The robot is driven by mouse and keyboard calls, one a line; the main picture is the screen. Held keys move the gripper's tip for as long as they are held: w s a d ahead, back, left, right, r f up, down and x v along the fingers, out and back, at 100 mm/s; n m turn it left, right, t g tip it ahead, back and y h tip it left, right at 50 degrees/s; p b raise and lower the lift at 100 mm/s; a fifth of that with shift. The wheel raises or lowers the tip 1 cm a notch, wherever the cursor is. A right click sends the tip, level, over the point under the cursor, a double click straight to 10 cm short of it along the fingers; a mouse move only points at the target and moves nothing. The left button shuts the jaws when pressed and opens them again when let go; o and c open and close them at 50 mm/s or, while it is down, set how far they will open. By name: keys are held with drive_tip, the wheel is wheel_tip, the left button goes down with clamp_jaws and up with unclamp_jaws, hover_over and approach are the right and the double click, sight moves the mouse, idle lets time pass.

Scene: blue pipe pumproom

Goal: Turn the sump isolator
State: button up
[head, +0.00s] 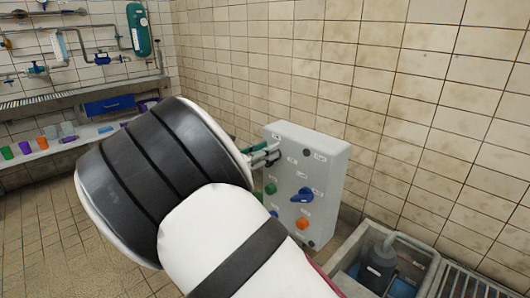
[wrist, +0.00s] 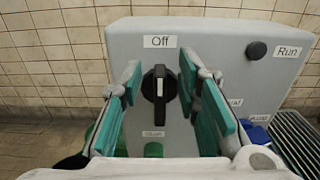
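A grey control box (head: 334,180) stands against the tiled wall in the head view, and its face (wrist: 222,45) fills much of the wrist view. A black rotary knob (wrist: 160,95) with a white pointer line sits on the face, most likely the sump isolator. Its pointer is upright, towards the "Off" label (wrist: 159,41). My gripper (wrist: 160,86) is open, its green-padded fingers left and right of the knob with visible gaps. In the head view my gripper (head: 266,154) is at the box's upper left, and the black knob cannot be made out there.
The box also bears a blue handle (head: 302,195), an orange knob (head: 302,223), a green knob (head: 270,188) and a black button (wrist: 257,50) by a "Run" label. A sump basin (head: 384,262) lies at the lower right. A shelf with coloured cups (head: 25,147) is far left.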

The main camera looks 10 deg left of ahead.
drive_tip(key=shift+w+d, duration=0.1)
clamp_jaws()
